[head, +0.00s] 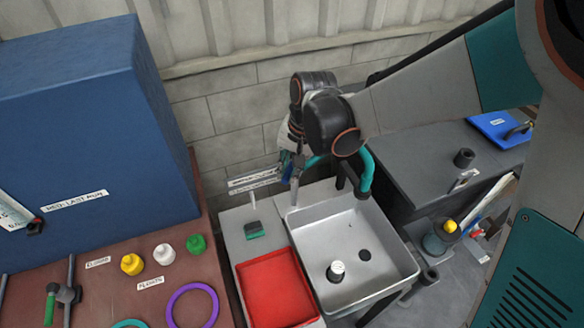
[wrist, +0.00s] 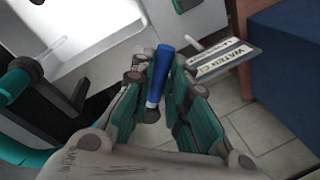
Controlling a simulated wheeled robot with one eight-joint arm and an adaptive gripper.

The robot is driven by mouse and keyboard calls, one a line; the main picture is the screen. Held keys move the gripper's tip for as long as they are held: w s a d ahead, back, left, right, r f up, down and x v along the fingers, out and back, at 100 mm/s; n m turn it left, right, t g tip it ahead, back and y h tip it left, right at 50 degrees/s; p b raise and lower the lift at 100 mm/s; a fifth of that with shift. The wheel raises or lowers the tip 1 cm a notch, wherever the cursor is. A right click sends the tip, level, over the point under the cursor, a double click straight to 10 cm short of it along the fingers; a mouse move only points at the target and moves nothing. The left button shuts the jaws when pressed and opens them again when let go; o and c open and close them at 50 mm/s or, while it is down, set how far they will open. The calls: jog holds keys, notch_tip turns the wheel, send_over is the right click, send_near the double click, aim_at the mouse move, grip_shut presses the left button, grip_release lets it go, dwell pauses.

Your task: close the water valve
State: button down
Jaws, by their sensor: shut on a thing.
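The water valve's blue lever (wrist: 160,74) stands between my gripper's fingers (wrist: 158,68) in the wrist view, and the fingers are shut on it. In the head view my gripper (head: 290,170) is at the back left corner of the sink, with a bit of blue lever (head: 286,160) showing beside it. The valve body is hidden behind the fingers. A white sign plate (head: 254,180) stands just left of the gripper; in the wrist view its sign (wrist: 225,59) begins with "WATER" and the rest is hard to read.
A grey sink (head: 320,235) holds a small white-topped item (head: 336,270). A red tray (head: 275,290) and a green-topped block (head: 254,230) lie to its left. A tall blue cabinet (head: 85,120) stands left; a dark counter (head: 430,160) is right.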

jog(key=shift+w+a+m+t+h+b, duration=0.25)
jog(key=shift+w+a+m, duration=0.4)
jog(key=shift+m, duration=1.05)
jog(key=shift+w+a+m+t+h+b, duration=0.25)
jog(key=shift+a+m, duration=0.55)
jog(key=shift+m, duration=0.9)
jog(key=shift+w+a+m+t+h+b, duration=0.25)
jog(key=shift+w+a+m, duration=0.4)
jog(key=shift+m, duration=1.05)
jog(key=shift+a, duration=0.1)
jog(key=c, duration=1.6)
grip_release()
jog(key=shift+o, duration=0.2)
